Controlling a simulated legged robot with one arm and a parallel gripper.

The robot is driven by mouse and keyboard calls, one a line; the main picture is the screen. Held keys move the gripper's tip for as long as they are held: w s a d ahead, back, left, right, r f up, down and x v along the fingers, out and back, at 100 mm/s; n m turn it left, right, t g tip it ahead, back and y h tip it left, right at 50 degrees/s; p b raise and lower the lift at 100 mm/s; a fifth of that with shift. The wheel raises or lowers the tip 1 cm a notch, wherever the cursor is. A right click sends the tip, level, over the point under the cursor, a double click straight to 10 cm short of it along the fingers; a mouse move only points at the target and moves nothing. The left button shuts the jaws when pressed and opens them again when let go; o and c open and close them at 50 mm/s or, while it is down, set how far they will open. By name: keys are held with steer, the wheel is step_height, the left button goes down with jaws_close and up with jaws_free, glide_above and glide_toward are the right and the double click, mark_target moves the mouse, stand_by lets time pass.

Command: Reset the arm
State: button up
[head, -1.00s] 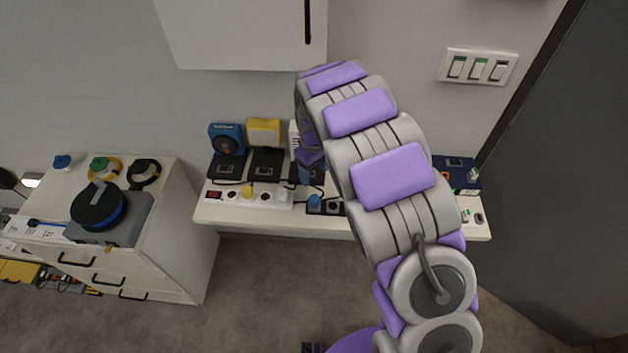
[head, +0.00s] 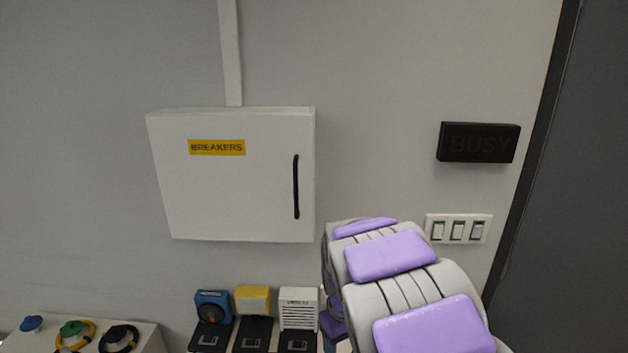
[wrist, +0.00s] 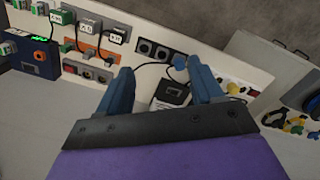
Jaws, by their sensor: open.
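My arm with purple pads (head: 390,256) rises from the bottom right of the head view, in front of the wall. Its gripper end is hidden behind the arm there. In the wrist view my gripper (wrist: 160,84) shows two blue fingers spread apart, with nothing held between them.
A closed white breaker box (head: 240,195) hangs on the wall. A switch panel (head: 458,229) and a dark BUSY sign (head: 478,143) are at right. Blue, yellow and white devices (head: 252,302) stand below. A cabinet top (head: 140,333) with cable coils is at lower left.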

steer(key=s+d+r+m, duration=0.1)
steer(key=s+d+m, duration=0.1)
steer(key=s, duration=0.8)
steer(key=s+d+r+m+g, duration=0.1)
steer(key=s+d+r+m, duration=0.1)
steer(key=s, duration=0.8)
steer(key=s+d+r+m, duration=0.1)
steer(key=s+d+r, duration=0.1)
steer(key=s, duration=0.9)
steer(key=shift+d+r+m, duration=0.25)
steer(key=shift+d+m, duration=0.15)
steer(key=shift+d, duration=0.35)
